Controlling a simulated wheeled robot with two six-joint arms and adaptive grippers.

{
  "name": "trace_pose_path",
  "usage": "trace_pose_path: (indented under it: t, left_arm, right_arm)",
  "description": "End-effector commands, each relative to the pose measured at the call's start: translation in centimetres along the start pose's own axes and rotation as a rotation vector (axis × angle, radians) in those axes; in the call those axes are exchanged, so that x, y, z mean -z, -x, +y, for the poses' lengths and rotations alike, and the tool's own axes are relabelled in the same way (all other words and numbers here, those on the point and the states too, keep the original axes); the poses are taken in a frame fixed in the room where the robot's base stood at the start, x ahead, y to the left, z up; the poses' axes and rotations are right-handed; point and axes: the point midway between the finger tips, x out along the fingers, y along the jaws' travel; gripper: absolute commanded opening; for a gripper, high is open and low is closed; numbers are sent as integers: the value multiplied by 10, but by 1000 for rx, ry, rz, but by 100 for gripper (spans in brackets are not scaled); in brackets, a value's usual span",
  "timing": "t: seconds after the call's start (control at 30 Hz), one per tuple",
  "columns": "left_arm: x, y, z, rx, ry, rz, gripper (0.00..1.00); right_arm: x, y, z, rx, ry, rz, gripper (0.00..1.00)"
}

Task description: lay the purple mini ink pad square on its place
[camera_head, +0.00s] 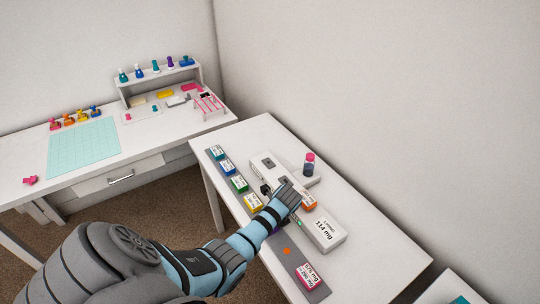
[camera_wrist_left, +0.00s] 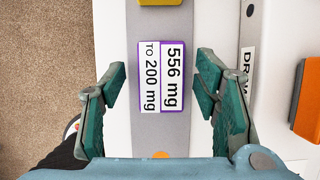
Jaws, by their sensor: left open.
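The purple mini ink pad (camera_wrist_left: 162,76) shows in the left wrist view as a white label reading "556 mg TO 200 mg" with a purple edge. It lies lengthwise along the grey strip (camera_wrist_left: 146,128), looking square to it. My left gripper (camera_wrist_left: 162,82) is open, with one finger on each side of the pad and gaps to both sides. In the head view my left gripper (camera_head: 280,208) is over the strip and mostly hides the pad. My right gripper is in neither view.
Blue (camera_head: 227,167), yellow (camera_head: 253,202) and pink (camera_head: 308,275) pads lie on the strip, with an orange spot (camera_head: 287,251) between. A craft desk (camera_head: 150,150) is behind.

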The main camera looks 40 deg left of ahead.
Motion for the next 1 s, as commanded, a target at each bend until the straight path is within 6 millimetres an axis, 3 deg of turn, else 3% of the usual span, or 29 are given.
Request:
trace_pose_path:
  t: [0.17,0.5,0.6,1.0]
  left_arm:
    - [-2,17,-1,2,0,-1,56]
    - [-2,104,-1,3,1,0,56]
    - [-2,118,0,1,1,-1,56]
    - [-1,122,0,0,0,-1,56]
  right_arm:
    - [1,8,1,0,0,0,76]
    - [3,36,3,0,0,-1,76]
    - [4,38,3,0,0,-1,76]
    - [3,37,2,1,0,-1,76]
